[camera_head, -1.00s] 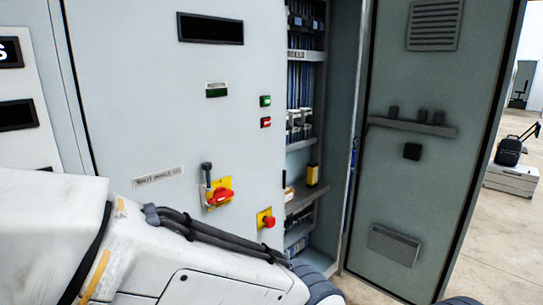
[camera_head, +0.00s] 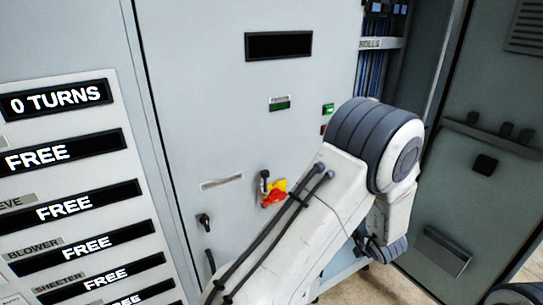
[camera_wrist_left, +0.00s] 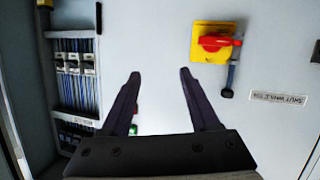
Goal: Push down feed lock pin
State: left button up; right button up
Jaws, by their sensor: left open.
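A small dark-topped pin (camera_head: 264,177) stands beside a red rotary switch on a yellow plate (camera_head: 274,192) on the grey cabinet door. I cannot tell whether it is the feed lock pin. In the left wrist view, which is upside down, the pin (camera_wrist_left: 229,80) shows beside the yellow and red switch (camera_wrist_left: 213,43). My left gripper (camera_wrist_left: 160,75) is open and empty in front of the door. The switch and pin lie to the right of its fingers there. In the head view my arm hides the gripper. My right gripper is not in view.
A panel of displays (camera_head: 113,92) reading FREE and 0 TURNS is at left. A black handle (camera_head: 204,220) is on the door. An open cabinet bay with cables (camera_head: 378,75) and a grey swung-out door (camera_head: 480,190) are at right.

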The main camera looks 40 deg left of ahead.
aim_at(268, 175)
pick_arm(q)
jog(key=s+a+r+n+g+y+p, duration=0.2)
jog(key=s+a+r+n+g+y, duration=0.15)
jog(key=s+a+g+y, duration=0.3)
jog(key=shift+t+h, duration=0.25)
jog(key=shift+t, duration=0.1)
jog(key=a+p, duration=0.1)
jog(key=a, duration=0.2)
jog(key=a+p, duration=0.2)
jog(key=a, duration=0.1)
jog(key=w+a+r+p, duration=0.1)
jog(key=a+p, duration=0.1)
jog(key=a, duration=0.2)
jog(key=shift+a, duration=0.1)
jog(key=shift+w+a+f, duration=0.1)
jog(key=shift+a+f, duration=0.1)
jog(key=shift+a, duration=0.4)
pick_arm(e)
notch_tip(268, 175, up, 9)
pick_arm(q)
grip_shut()
